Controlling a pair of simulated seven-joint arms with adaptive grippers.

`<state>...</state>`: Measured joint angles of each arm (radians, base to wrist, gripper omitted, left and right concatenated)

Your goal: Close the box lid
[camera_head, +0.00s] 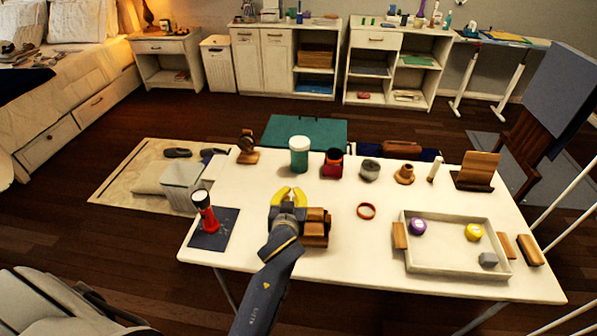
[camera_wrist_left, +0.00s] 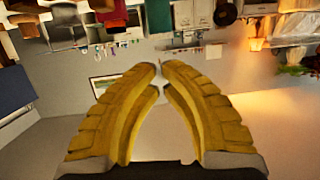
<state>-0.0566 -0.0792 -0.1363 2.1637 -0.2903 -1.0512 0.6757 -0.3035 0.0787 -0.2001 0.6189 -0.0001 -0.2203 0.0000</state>
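A brown wooden box-like object (camera_head: 318,229) stands at the front middle of the white table, partly hidden by my left gripper; I cannot tell how its lid stands. Another wooden piece (camera_head: 478,168), with a raised tan panel over a dark base, stands at the table's back right; I cannot tell whether it is a box with an open lid. My left gripper (camera_head: 290,192), with yellow fingers, is beside the first object, on its left. In the left wrist view its fingertips (camera_wrist_left: 160,66) nearly meet, with nothing between them. My right gripper is not in view.
On the white table (camera_head: 355,254) are a red-and-black item (camera_head: 206,212) on a dark mat, a green jar (camera_head: 299,154), a brown ring (camera_head: 366,211) and a shallow tray (camera_head: 456,270). Several small objects line the back edge. The front middle is fairly clear.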

